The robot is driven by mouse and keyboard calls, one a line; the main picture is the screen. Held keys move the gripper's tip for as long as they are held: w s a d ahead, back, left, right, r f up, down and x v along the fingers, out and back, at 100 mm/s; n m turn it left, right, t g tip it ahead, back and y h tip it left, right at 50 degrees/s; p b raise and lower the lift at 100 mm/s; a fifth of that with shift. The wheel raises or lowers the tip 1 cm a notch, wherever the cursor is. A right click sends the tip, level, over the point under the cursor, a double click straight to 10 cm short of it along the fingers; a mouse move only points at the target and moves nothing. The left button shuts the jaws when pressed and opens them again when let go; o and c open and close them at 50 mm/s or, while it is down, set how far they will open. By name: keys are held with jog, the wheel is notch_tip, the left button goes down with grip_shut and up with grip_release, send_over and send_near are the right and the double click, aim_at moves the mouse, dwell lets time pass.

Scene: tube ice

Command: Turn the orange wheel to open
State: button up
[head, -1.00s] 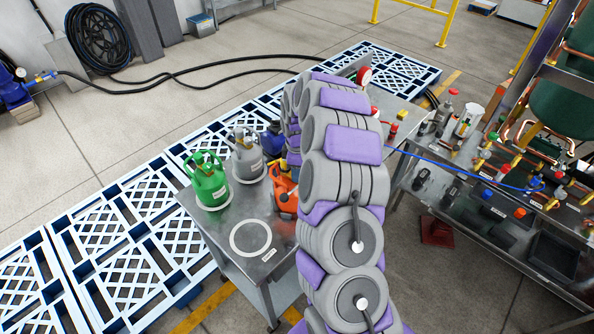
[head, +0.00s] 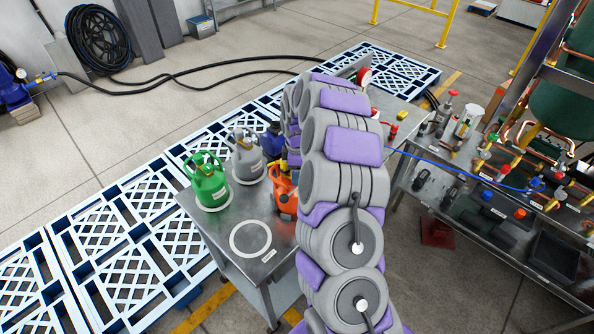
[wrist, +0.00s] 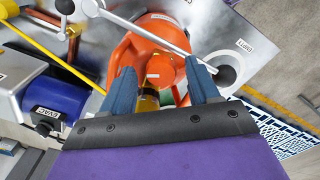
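An orange rounded object (head: 283,192) stands on the metal table, just left of my arm in the head view. In the wrist view the orange object (wrist: 155,45) fills the space beyond the fingertips, with a pale label on it. I cannot tell clearly which part of it is a wheel. My gripper (wrist: 162,82) shows two blue fingers held apart. A brass-yellow fitting (wrist: 148,98) shows between them, closer to the left finger; contact is unclear. In the head view my arm hides the gripper.
Green (head: 208,182) and grey (head: 247,158) cylinders stand left of the orange object. A blue object labelled EVAC (wrist: 52,103) and a yellow hose (wrist: 65,52) lie left in the wrist view. A bench (head: 480,215) with valves stands right. A white ring (head: 250,238) marks bare table.

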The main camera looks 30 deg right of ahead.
notch_tip(320, 180, up, 17)
jog(key=shift+r, duration=0.15)
dwell(0.6)
dwell(0.4)
jog(key=s+a+r+m+b, duration=0.15)
jog(key=s+a+b, duration=0.25)
jog(key=s+a, duration=0.5)
jog(key=s+a+f+m+b, duration=0.2)
jog(key=s+f+m, duration=0.1)
jog(key=s, duration=0.7)
jog(key=s+a+f+m+g+b, duration=0.1)
jog(key=s+a+f+m+b, duration=0.2)
jog(key=s, duration=0.8)
jog(key=s+a+f+m+b, duration=0.2)
jog(key=s+f+m+b, duration=0.1)
jog(key=s, duration=0.7)
jog(key=shift+s+a+f+m+g, duration=0.35)
jog(key=shift+f+m, duration=0.2)
jog(key=shift+f, duration=0.35)
jog(key=shift+o, duration=0.3)
